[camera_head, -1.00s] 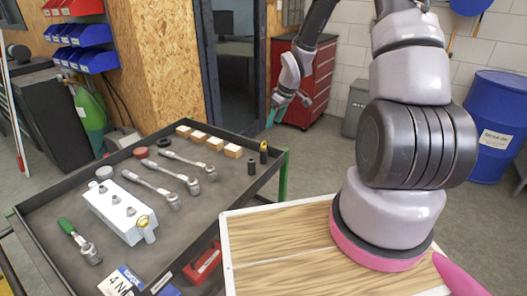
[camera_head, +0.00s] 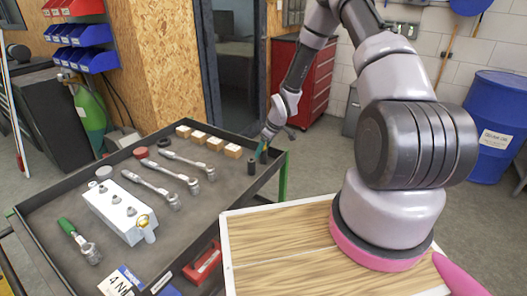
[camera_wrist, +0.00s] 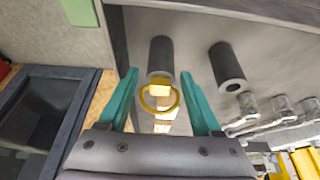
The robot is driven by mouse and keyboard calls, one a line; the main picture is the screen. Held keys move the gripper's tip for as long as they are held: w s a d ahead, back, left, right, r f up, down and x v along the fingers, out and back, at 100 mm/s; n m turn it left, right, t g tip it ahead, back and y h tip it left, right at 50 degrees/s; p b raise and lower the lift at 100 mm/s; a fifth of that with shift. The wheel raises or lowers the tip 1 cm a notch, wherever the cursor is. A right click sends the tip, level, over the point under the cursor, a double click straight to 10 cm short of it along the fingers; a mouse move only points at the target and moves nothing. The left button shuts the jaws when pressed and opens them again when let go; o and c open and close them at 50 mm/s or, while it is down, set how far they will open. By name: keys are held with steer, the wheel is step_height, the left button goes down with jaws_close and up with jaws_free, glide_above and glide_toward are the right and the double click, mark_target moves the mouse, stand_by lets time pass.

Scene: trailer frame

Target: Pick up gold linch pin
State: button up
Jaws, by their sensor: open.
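A gold linch pin (camera_wrist: 159,91) with a ring shows in the wrist view, at the near end of a black cylinder (camera_wrist: 161,56). My gripper (camera_wrist: 159,74) has two teal fingers, open on either side of the pin and apart from it. In the head view my gripper (camera_head: 264,150) is low over the tray's far right corner, and it hides most of that pin and its cylinder. Another gold ring piece (camera_head: 146,222) is at the right end of a white block (camera_head: 115,212).
A second black cylinder (camera_head: 251,166) stands close beside; it also shows in the wrist view (camera_wrist: 227,67). Several torque wrenches (camera_head: 152,188) and wooden blocks (camera_head: 199,138) lie in the dark tray (camera_head: 208,214). The tray has a raised rim.

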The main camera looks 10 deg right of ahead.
steer(key=shift+x, duration=1.05)
steer(key=c, duration=1)
step_height(320, 180, up, 10)
